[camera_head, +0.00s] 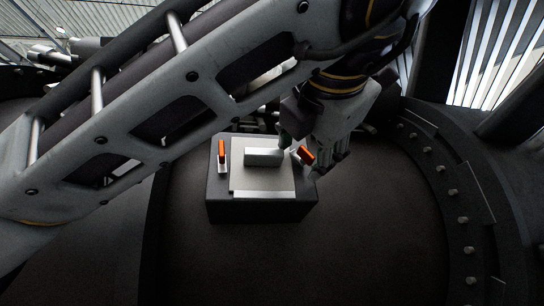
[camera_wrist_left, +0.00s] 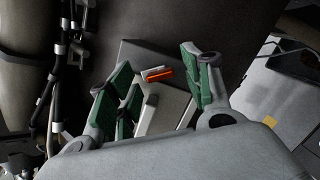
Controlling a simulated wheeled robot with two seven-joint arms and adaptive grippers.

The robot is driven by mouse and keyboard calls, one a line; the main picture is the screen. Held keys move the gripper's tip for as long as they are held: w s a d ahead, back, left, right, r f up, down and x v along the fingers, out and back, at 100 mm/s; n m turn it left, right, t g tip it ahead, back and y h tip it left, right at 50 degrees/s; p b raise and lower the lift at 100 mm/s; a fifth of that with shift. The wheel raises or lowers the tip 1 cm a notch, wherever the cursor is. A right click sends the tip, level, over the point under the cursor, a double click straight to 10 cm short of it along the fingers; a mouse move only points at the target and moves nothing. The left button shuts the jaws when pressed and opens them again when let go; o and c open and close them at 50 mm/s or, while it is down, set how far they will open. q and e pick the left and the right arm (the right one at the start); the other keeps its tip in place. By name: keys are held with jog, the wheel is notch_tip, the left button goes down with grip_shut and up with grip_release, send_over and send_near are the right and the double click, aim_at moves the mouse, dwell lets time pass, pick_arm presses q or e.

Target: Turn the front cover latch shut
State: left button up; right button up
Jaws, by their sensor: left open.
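A dark box (camera_head: 260,210) with a pale cover plate (camera_head: 262,181) and a raised block (camera_head: 263,157) bears two orange-handled latches. The left latch (camera_head: 222,151) stands nearly straight in the picture; the right latch (camera_head: 306,154) is angled. I cannot tell by label which is the front one. My left gripper (camera_head: 312,148) is over the box's right side, by the right latch. In the left wrist view, my left gripper (camera_wrist_left: 163,82) has its green-padded fingers apart, with an orange latch handle (camera_wrist_left: 158,73) seen in the gap. Contact cannot be told. My right gripper is not visible.
A dark curved casing surrounds the box, with a bolted flange (camera_head: 455,200) at the right. Pipes and cables (camera_wrist_left: 62,60) run along the left of the wrist view. The dark surface below the box is clear.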

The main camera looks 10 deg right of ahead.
pick_arm(q)
jog(key=shift+w+f, duration=0.1)
jog(key=shift+w, duration=0.25)
jog(key=shift+c, duration=0.4)
jog(key=c, duration=1)
jog(key=shift+o, duration=0.4)
